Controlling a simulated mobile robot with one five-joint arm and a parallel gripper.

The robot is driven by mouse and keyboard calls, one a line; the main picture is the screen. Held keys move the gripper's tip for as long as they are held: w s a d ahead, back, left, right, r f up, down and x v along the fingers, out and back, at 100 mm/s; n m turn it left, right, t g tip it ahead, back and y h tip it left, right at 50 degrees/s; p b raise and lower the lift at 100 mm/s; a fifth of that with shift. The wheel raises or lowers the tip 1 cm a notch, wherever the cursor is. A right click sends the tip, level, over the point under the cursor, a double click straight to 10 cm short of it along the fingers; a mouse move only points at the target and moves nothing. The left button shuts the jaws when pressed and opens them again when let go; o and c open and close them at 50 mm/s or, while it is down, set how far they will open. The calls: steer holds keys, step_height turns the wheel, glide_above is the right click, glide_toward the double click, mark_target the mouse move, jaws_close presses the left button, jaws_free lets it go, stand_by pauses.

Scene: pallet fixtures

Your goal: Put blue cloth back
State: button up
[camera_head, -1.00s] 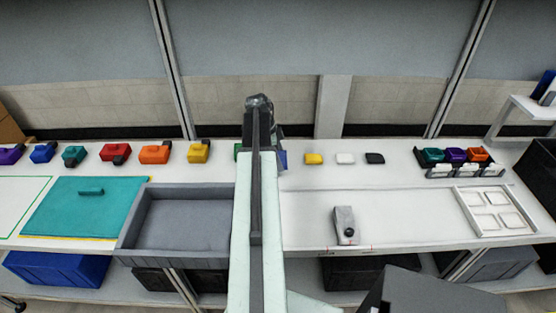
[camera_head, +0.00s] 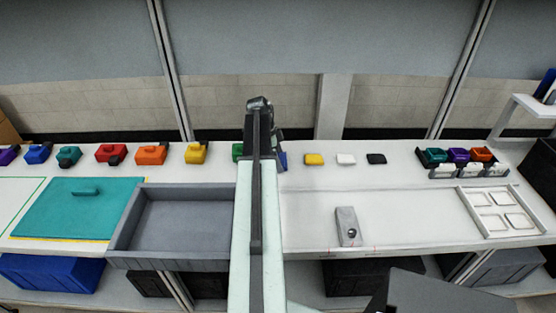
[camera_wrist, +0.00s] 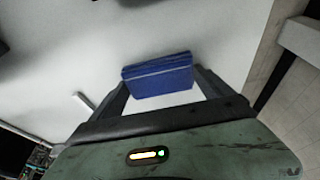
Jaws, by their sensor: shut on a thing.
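The blue cloth (camera_wrist: 158,76) is a folded block between the two fingertips of my gripper (camera_wrist: 160,85) in the wrist view. My gripper is shut on it. White table top shows behind the cloth; I cannot tell how far below it is. In the head view only a sliver of the blue cloth (camera_head: 283,160) shows beside my arm, near the back of the table. My arm hides the rest of it and most of the gripper there.
Yellow (camera_head: 314,159), white (camera_head: 346,159) and black (camera_head: 376,159) folded pieces lie in a row to the right. A grey tray (camera_head: 122,218) stands left of my arm, a teal board (camera_head: 50,215) beyond it. A grey block (camera_head: 346,226) sits front right. The table between is clear.

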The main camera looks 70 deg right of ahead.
steer(key=o, duration=0.9)
steer(key=p+v, duration=1.2)
steer(key=shift+r, duration=0.15)
